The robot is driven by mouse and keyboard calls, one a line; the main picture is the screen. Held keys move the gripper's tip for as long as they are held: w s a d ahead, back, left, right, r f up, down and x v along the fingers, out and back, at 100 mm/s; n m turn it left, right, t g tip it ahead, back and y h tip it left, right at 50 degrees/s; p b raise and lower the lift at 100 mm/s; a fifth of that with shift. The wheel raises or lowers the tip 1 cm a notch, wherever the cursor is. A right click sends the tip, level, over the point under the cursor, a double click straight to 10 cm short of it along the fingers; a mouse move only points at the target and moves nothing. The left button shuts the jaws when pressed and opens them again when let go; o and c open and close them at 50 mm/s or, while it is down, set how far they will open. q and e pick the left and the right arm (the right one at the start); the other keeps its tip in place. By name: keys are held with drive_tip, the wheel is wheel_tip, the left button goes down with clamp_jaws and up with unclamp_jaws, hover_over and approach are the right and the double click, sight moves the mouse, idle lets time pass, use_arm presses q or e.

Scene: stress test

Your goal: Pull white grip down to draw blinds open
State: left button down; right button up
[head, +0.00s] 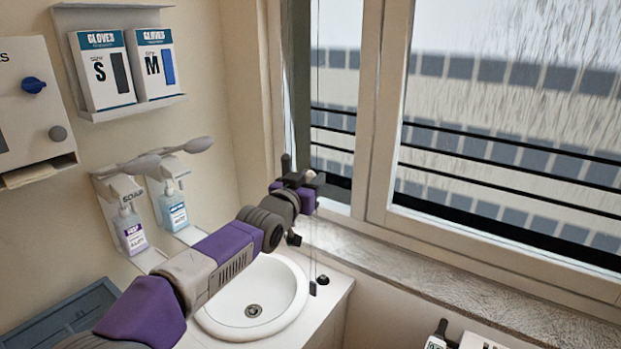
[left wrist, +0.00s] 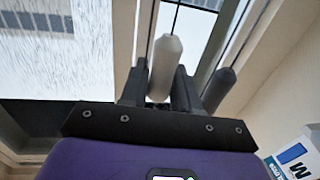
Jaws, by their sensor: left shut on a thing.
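The white grip (left wrist: 165,62) hangs on a thin dark cord and sits between the two fingers of my left gripper (left wrist: 160,88), which is shut on it. A dark grey grip (left wrist: 217,88) hangs just to the right, outside the fingers. In the head view my left gripper (head: 303,181) is in front of the window's left frame, above the sink's far edge. The white grip is mostly hidden there by the fingers. Blind slats cannot be made out clearly. My right gripper is not in view.
A white sink (head: 255,300) lies below my left arm. A stone sill (head: 430,270) runs under the window. Soap dispensers (head: 130,228) and a glove-box rack (head: 130,105) are on the left wall. A small black piece (head: 322,280) is beside the sink.

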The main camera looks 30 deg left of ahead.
use_arm(q)
wheel_tip(320, 180, down, 9)
drive_tip(key=b, duration=0.6)
drive_tip(key=shift+f+b, duration=0.2)
drive_tip(key=shift+b, duration=0.15)
drive_tip(key=c, duration=1)
unclamp_jaws()
drive_tip(key=shift+r, duration=0.1)
drive_tip(key=shift+o, duration=0.2)
drive_tip(key=s, duration=0.7)
drive_tip(key=shift+s+d, duration=0.25)
drive_tip(key=shift+d, duration=0.1)
